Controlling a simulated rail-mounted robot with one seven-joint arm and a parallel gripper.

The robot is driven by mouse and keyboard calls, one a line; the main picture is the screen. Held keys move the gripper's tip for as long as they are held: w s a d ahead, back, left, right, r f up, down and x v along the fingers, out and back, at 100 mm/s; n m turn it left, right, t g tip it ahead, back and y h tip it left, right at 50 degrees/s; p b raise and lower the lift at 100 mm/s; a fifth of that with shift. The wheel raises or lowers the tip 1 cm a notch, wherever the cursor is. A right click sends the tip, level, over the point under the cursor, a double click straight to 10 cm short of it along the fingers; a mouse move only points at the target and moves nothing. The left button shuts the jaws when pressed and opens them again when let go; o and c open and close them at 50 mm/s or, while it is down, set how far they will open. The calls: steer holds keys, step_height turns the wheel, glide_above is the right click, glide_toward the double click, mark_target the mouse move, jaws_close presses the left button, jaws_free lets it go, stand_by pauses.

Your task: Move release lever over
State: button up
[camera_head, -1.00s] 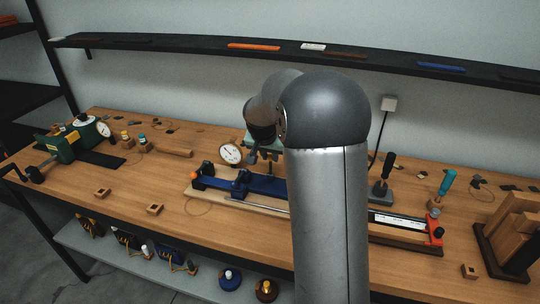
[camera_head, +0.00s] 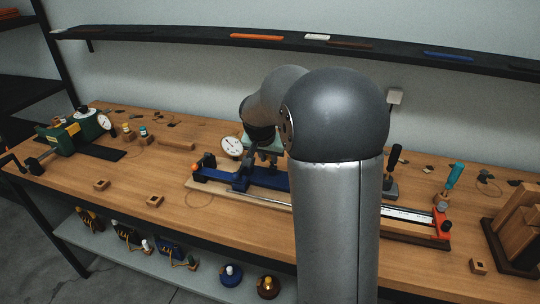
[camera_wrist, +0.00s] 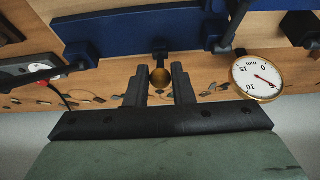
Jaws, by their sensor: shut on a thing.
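The release lever shows in the wrist view as a brass ball knob (camera_wrist: 160,77) on a short dark stem. The stem leads toward a long blue fixture bar (camera_wrist: 140,32). My gripper (camera_wrist: 160,80) is shut on the knob, one dark finger on each side. In the head view my gripper (camera_head: 268,155) is at the blue fixture (camera_head: 268,179), just right of a round dial gauge (camera_head: 231,146). The knob is hidden there by my gripper and arm. The dial gauge also shows in the wrist view (camera_wrist: 257,75).
A green device (camera_head: 68,137) with a dial stands at the bench's left. A dark-handled tool (camera_head: 392,172), a teal-handled tool (camera_head: 450,182) and a red-ended scale (camera_head: 440,222) are on the right. A wall shelf (camera_head: 300,44) runs behind. The bench front left is mostly clear.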

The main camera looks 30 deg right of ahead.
steer(key=shift+s+a+f, duration=0.15)
steer(key=shift+f, duration=0.05)
steer(key=shift+s+a+f+b, duration=0.5)
steer(key=shift+s+f+b, duration=0.15)
steer(key=shift+b, duration=0.4)
steer(key=shift+f, duration=0.1)
steer(key=shift+s+a+f+b, duration=0.1)
steer(key=shift+s+f+b, duration=0.2)
steer(key=shift+b, duration=0.4)
steer(key=shift+c, duration=0.2)
steer(key=shift+r, duration=0.1)
jaws_close()
steer(key=shift+o, duration=1.8)
jaws_free()
steer(key=shift+w, duration=0.1)
